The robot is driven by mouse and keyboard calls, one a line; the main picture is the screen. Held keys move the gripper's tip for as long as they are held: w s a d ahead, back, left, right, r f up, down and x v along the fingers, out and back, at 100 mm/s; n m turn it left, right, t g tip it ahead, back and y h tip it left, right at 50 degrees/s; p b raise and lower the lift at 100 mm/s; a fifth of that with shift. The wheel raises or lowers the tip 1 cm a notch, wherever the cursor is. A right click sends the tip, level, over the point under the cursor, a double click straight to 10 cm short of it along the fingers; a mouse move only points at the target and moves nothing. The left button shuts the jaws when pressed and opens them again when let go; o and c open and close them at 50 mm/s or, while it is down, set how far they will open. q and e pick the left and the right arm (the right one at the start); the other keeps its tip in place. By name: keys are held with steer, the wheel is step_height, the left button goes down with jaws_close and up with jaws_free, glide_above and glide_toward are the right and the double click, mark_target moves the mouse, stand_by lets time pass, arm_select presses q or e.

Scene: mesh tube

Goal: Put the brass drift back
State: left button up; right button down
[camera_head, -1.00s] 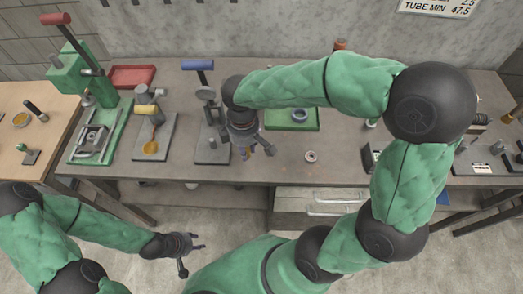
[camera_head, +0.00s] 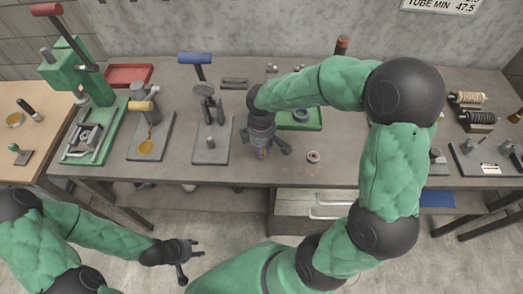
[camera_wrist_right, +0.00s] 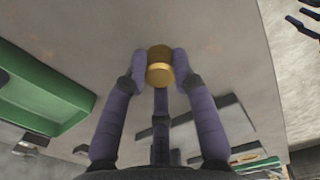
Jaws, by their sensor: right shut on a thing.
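The brass drift (camera_wrist_right: 160,66) is a short gold-coloured cylinder in the right wrist view. My right gripper (camera_wrist_right: 160,62) is shut on it, with purple fingers on both sides. In the head view, my right gripper (camera_head: 263,153) points down over the bench, right of the blue-handled stand (camera_head: 210,147). The drift is too small and covered to make out clearly there. My left gripper (camera_head: 190,259) is in front of the bench at lower left, its fingers apart and empty.
The green tray (camera_head: 314,124) is behind and right of my right gripper, partly covered by my arm. A small ring (camera_head: 313,156) lies on the bench (camera_head: 345,160). The yellow-handled stand (camera_head: 165,137) and green press (camera_head: 75,70) are at left. Spools (camera_head: 468,98) are at right.

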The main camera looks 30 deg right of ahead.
steer(key=shift+r, duration=0.1)
steer(key=c, duration=1)
jaws_free()
steer(key=shift+f, duration=0.2)
steer(key=shift+r, duration=0.1)
step_height(320, 180, up, 12)
steer(key=p, duration=0.4)
steer(key=shift+r, duration=0.1)
